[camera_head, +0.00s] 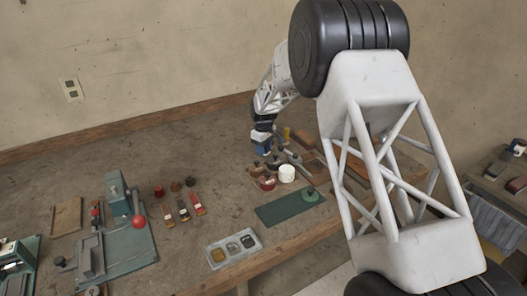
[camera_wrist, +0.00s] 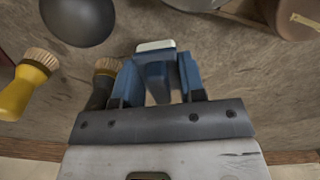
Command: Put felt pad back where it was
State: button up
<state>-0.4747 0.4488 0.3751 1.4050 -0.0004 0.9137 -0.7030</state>
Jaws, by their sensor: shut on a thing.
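My gripper (camera_head: 262,143) is above the back part of the bench. In the wrist view its blue fingers (camera_wrist: 158,80) are shut on a small block with a pale face, which I take to be the felt pad (camera_wrist: 155,46). The fingers hide much of the block. Its resting place cannot be picked out for sure in either view.
A yellow-handled brush (camera_wrist: 27,85), a dark-handled brush (camera_wrist: 102,83) and a dark round thing (camera_wrist: 77,18) are near my gripper. A white pot (camera_head: 286,174), a red tin (camera_head: 267,183) and a green mat (camera_head: 275,212) lie in front. Bare bench (camera_head: 215,160) is to the left.

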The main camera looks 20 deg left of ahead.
jog(key=shift+f, duration=0.6)
jog(key=shift+f, duration=0.15)
jog(key=o, duration=0.9)
notch_tip(320, 180, up, 12)
jog(key=shift+r, duration=0.15)
dwell(0.5)
dwell(0.3)
